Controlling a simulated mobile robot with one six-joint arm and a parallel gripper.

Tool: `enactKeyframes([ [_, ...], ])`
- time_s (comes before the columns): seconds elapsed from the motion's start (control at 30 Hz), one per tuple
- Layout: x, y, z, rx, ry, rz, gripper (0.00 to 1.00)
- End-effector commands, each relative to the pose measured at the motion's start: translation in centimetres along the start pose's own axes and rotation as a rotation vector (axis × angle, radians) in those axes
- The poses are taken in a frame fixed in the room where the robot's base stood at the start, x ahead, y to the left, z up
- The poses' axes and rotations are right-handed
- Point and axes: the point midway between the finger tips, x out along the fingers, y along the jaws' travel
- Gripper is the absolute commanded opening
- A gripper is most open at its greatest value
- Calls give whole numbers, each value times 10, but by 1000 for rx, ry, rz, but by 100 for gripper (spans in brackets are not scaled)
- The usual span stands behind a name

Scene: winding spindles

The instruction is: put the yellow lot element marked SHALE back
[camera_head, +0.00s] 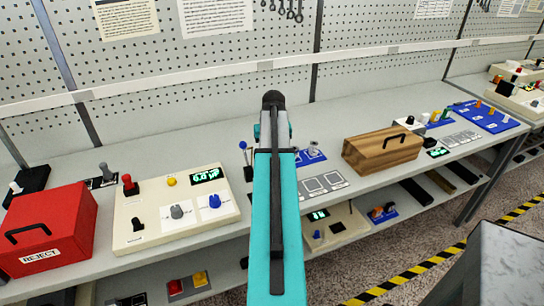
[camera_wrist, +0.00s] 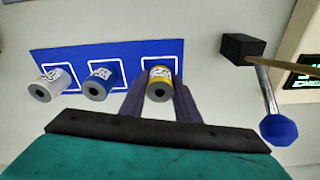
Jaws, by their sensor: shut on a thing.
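The yellow lot element (camera_wrist: 160,84) is a short cylinder with a yellow band, a pale label and a dark hole in its end. My gripper (camera_wrist: 160,92) is shut on it, one dark finger on each side. The label is too small to read. The element overlaps the right white-outlined square of a blue mat (camera_wrist: 112,53); I cannot tell whether it touches the mat. A blue element (camera_wrist: 98,82) and a white-grey element (camera_wrist: 48,84) stand at the middle and left squares. In the head view my arm hides the gripper and the yellow element; part of the blue mat (camera_head: 313,160) shows.
A black block (camera_wrist: 242,47) with a blue-knobbed lever (camera_wrist: 279,128) stands right of the mat in the wrist view. In the head view, a cream control panel (camera_head: 150,233) and red REJECT box (camera_head: 50,230) are left, a wooden box (camera_head: 381,151) right.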

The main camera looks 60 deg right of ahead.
Motion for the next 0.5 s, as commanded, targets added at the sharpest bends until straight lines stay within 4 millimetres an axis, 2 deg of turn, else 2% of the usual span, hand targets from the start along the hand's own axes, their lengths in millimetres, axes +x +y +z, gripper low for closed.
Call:
enactKeyframes([
  [0.1, 3, 0, 0, 0, 0, 0, 2],
  [0.13, 3, 0, 0, 0, 0, 0, 32],
  [0.23, 2, 0, 0, 0, 0, 0, 47],
  [0.5, 2, 0, 0, 0, 0, 0, 47],
])
